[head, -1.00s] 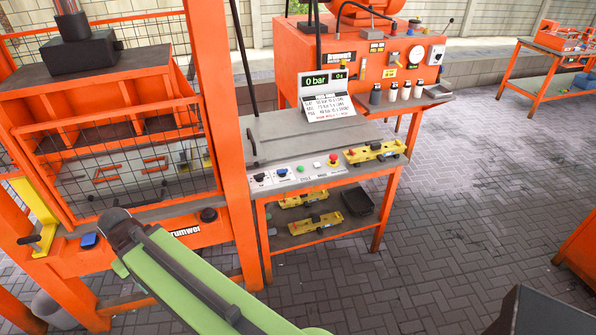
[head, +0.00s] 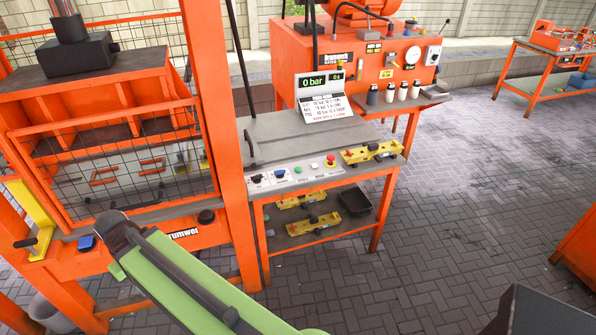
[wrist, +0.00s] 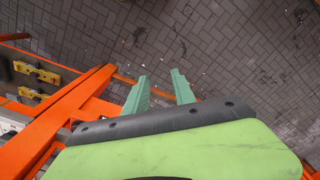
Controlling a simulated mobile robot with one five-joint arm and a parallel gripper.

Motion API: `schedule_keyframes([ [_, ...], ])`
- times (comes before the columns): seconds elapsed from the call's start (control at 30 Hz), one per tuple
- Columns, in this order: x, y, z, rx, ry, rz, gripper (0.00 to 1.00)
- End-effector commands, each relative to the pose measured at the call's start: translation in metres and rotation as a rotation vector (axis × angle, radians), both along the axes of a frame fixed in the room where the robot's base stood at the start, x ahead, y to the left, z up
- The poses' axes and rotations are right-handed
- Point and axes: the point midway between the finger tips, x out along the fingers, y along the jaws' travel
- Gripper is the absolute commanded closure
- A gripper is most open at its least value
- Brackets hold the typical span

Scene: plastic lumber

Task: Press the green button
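The green button (head: 314,166) is a small round button on the sloped grey front panel (head: 290,174) of the orange control table. It sits just left of a red mushroom button (head: 331,160) on a yellow base. It is too small to tell whether it is pressed. My green arm crosses the lower left of the head view, apart from the panel. My gripper (wrist: 159,76) shows in the wrist view with its two pale green fingers apart and nothing between them. The paved floor lies beyond them. The fingers cannot be made out in the head view.
An orange press (head: 214,130) with a mesh guard stands left of the table. A display (head: 322,90) reading 0 bar stands on the table. A yellow tool (head: 372,152) lies at its right corner; others lie on the lower shelf.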

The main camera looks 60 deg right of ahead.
Motion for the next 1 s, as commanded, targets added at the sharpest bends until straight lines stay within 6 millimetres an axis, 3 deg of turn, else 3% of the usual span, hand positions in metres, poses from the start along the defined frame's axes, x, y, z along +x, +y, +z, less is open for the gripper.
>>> schedule_keyframes([
  [0.03,0.0000,0.0000,0.0000,0.000,0.000,0.000,0.77],
  [0.23,0.0000,0.0000,0.0000,0.000,0.000,0.000,1.00],
  [1.0,0.0000,0.0000,0.0000,0.000,0.000,0.000,1.00],
])
